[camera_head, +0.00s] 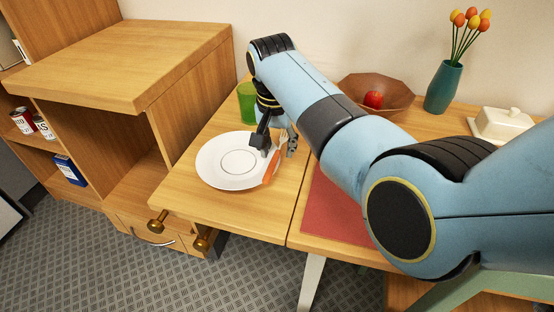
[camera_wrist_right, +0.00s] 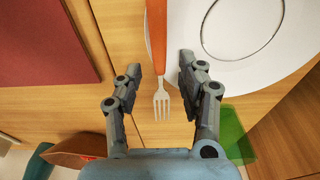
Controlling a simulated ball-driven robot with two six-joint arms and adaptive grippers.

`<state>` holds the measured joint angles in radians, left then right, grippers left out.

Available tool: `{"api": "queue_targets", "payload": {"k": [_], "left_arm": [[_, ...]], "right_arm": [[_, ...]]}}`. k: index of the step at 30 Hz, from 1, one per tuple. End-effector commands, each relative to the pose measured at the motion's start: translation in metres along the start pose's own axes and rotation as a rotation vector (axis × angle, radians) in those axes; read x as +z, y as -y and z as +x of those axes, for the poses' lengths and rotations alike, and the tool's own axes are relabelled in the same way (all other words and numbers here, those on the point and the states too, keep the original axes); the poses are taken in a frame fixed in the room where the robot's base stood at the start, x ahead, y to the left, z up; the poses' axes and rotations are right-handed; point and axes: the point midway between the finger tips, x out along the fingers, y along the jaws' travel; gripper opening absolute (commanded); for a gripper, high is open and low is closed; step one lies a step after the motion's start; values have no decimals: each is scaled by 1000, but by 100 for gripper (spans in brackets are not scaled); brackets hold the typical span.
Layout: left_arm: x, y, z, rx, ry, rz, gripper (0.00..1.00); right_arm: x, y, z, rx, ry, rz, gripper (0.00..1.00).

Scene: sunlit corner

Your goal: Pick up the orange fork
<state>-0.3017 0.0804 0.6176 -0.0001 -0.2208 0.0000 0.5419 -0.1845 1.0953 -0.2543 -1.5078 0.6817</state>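The orange fork (camera_head: 271,167) has an orange handle and metal tines. It lies at the right edge of the white plate (camera_head: 214,164), its handle pointing toward the table's front. My right gripper (camera_head: 279,145) is over the tine end of the fork. In the right wrist view the fork (camera_wrist_right: 157,50) runs between the two spread fingers of my right gripper (camera_wrist_right: 161,72), touching neither as far as I can see. The plate's rim (camera_wrist_right: 196,22) lies beside the fork there. My left gripper is not in view.
A green cup (camera_head: 246,103) stands behind the plate. A red mat (camera_head: 335,213) lies to the right. A brown bowl (camera_head: 400,94) with a red apple (camera_head: 373,99), a teal vase (camera_head: 442,88) and a white butter dish (camera_head: 500,124) stand behind my right arm.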

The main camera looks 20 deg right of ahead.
Motion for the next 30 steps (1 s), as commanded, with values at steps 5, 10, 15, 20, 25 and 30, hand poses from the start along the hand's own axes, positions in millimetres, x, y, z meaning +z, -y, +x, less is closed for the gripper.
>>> {"api": "queue_targets", "payload": {"k": [5,10,15,20,25,30], "left_arm": [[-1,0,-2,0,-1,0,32],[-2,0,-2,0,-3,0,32],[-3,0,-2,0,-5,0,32],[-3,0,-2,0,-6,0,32],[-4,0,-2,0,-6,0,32],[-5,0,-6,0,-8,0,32]], "right_arm": [[-1,0,-2,-1,-1,0,32],[0,0,-2,-1,-1,0,10],[0,0,-2,0,-1,0,0],[0,0,-2,-1,-1,0,0],[-1,0,-5,-1,-1,0,0],[-4,1,-23,-2,-2,1,0]]}}
